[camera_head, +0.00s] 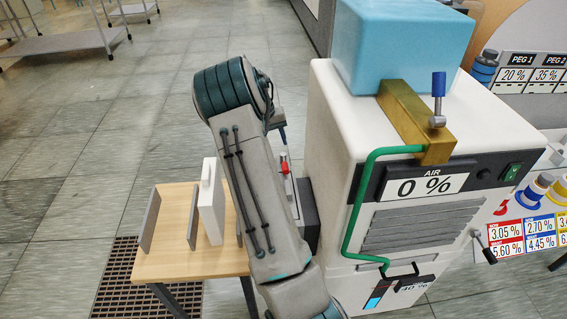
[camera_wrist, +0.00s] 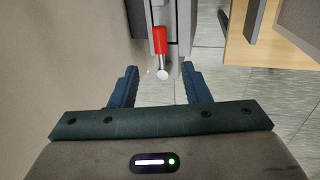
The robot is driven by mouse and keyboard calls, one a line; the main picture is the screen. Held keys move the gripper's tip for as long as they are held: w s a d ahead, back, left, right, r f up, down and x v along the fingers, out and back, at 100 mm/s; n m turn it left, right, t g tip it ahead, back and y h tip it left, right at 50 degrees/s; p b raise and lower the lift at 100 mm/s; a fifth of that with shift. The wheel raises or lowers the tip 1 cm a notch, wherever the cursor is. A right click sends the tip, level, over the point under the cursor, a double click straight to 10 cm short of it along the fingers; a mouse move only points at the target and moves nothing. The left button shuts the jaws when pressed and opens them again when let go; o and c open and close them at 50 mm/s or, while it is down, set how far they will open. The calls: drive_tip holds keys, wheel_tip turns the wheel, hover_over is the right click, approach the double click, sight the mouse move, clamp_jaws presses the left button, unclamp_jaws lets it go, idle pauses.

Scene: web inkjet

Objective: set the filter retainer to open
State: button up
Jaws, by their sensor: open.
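A small lever with a red grip (camera_wrist: 160,40) and a round metal end (camera_wrist: 162,74) shows in the wrist view, on a grey metal bracket at the side of the white machine. I take it to be the filter retainer's handle. In the head view the same red part (camera_head: 285,168) shows just right of my arm, by a dark grey box (camera_head: 308,212) on the machine's side. My gripper (camera_wrist: 159,72) is open, its two blue fingers apart, with the lever's end between the fingertips in the picture. Depth and contact cannot be told.
The white machine (camera_head: 455,95) carries a blue box (camera_head: 402,40), a brass block with a blue-tipped valve and a green pipe (camera_head: 353,215). A wooden table (camera_head: 180,262) with upright plates and a white panel (camera_head: 210,205) stands left of my arm.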

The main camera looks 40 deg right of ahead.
drive_tip(key=p+x, duration=0.1)
drive_tip(key=x, duration=1)
drive_tip(key=shift+f+p, duration=0.15)
drive_tip(key=shift+p, duration=0.25)
clamp_jaws()
